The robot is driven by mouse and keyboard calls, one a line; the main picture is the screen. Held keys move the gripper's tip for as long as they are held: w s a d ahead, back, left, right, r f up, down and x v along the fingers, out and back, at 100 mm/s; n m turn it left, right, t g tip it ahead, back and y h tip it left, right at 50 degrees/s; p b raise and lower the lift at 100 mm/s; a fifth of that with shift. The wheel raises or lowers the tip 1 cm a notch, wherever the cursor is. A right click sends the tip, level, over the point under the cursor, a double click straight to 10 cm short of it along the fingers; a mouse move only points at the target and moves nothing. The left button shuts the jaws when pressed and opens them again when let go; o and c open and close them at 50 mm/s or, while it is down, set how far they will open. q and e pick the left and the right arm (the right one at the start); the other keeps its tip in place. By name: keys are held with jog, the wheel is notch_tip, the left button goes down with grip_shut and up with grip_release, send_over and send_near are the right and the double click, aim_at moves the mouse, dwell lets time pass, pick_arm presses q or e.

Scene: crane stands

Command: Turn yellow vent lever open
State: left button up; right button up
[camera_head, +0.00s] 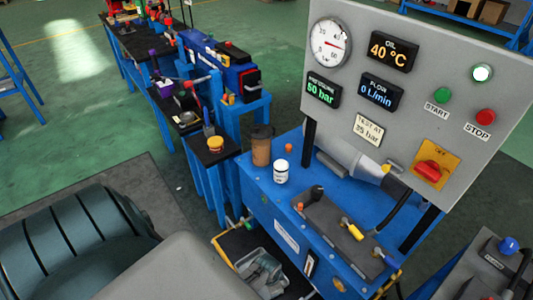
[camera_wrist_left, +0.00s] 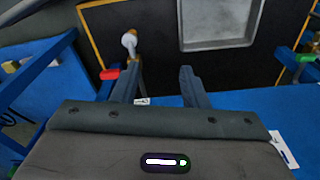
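In the head view a yellow lever (camera_head: 355,232) stands on a dark grey valve block (camera_head: 335,230) on top of the blue bench. I cannot read a vent label. In the left wrist view my left gripper (camera_wrist_left: 161,82) is open, its two fingers apart with nothing between them. A white round-headed knob (camera_wrist_left: 129,41) and a red handle (camera_wrist_left: 109,73) show beyond its left finger; I cannot tell whether they touch it. The yellow lever is not identifiable there. My right gripper is in neither view.
A grey panel (camera_head: 410,150) with a gauge, displays, buttons and a red switch (camera_head: 429,171) rises behind the block. A brown cup (camera_head: 261,148) and a white jar (camera_head: 281,171) stand on the bench. A metal tray (camera_head: 250,262) lies below its front. A green handle (camera_wrist_left: 307,57) is at far right.

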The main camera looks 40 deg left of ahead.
pick_arm(q)
jog(key=shift+s+a+f+n, duration=0.15)
jog(key=shift+s+f, duration=0.45)
jog(key=shift+s, duration=0.1)
jog(key=shift+s+a+f+n, duration=0.15)
jog(key=shift+s+f, duration=0.45)
jog(key=shift+s, duration=0.05)
